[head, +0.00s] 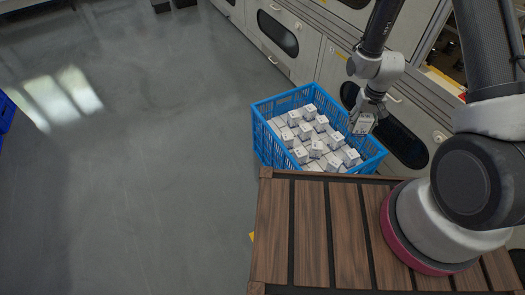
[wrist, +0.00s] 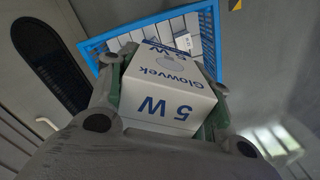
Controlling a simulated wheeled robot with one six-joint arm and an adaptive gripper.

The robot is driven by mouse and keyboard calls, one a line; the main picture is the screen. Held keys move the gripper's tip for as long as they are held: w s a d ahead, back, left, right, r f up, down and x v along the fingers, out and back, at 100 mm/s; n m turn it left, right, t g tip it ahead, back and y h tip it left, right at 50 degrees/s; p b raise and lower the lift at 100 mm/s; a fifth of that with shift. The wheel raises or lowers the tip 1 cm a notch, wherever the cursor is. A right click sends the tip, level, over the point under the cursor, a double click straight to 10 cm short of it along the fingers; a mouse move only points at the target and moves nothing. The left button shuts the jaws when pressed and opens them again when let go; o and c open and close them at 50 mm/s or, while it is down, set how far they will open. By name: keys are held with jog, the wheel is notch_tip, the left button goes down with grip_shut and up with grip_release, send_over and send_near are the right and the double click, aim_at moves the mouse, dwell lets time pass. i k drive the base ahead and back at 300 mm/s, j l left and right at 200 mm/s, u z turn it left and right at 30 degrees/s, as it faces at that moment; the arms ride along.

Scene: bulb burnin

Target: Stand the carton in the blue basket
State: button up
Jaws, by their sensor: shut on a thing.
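A white carton (wrist: 168,88) with blue print reading "Glowvek 5 W" fills the middle of the wrist view. My gripper (wrist: 163,95) is shut on it, with a finger at each side. In the head view the held carton (head: 361,124) hangs from my gripper (head: 364,112) at the right part of the blue basket (head: 262,133). It appears above the other cartons; its exact height is hard to tell. The basket's rim also shows behind the carton in the wrist view (wrist: 115,33). The carton's underside is hidden.
Several white cartons (head: 312,138) stand in rows in the basket. A brown slatted wooden deck (head: 308,235) lies in front of it. A grey machine cabinet (head: 303,52) with dark windows runs close along the right. Open grey floor (head: 150,170) lies to the left.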

aim_at(276, 130)
jog(key=j+u, duration=0.1)
jog(key=u, duration=0.3)
jog(key=i+j+u, duration=0.1)
jog(key=u, duration=0.3)
jog(key=i+u, duration=0.15)
jog(key=u, duration=0.3)
jog(key=i+u, duration=0.15)
jog(key=u, duration=0.25)
jog(key=i, duration=0.95)
jog(key=i+j, duration=0.1)
jog(key=i, duration=0.85)
jog(key=i+z, duration=0.1)
jog(key=z, duration=0.35)
jog(key=i+z, duration=0.1)
jog(key=z, duration=0.35)
jog(key=j+z, duration=0.1)
jog(key=z, duration=0.35)
jog(key=i+j+z, duration=0.1)
jog(key=z, duration=1.5)
